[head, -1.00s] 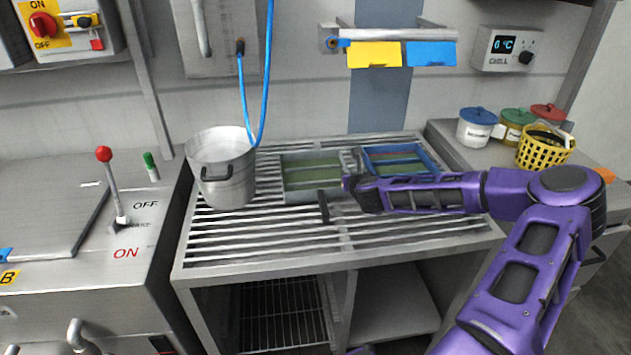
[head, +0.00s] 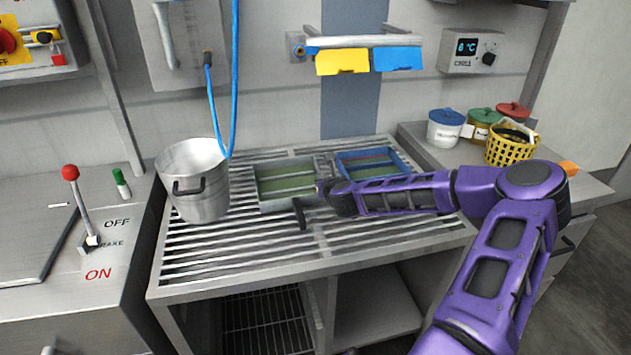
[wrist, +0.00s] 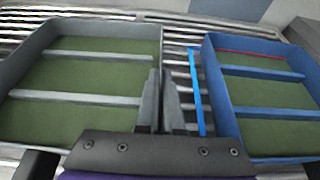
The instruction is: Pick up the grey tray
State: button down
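The grey tray (head: 262,205) is a shallow divided box with a green floor. It sits on the slatted rack, between the metal pot and a similar blue tray (head: 345,158). In the wrist view the grey tray (wrist: 90,98) fills the left side and looks level. My gripper (wrist: 161,75) is at its right wall, in the gap between the two trays. The two fingers are close together, one on each side of that wall, and look shut on it. In the head view my gripper (head: 318,190) is mostly hidden by its own wrist. I cannot tell if the tray touches the rack.
The slatted rack (head: 230,262) has free room in front of the trays. The metal pot (head: 205,205) stands left, with a blue hose (head: 213,110) above it. Lidded jars and a yellow basket (head: 508,150) are on the right counter. A lever (head: 82,210) stands far left.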

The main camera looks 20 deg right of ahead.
jog(key=shift+r+p, duration=1.05)
jog(key=shift+r, duration=3.85)
jog(key=shift+s, duration=0.1)
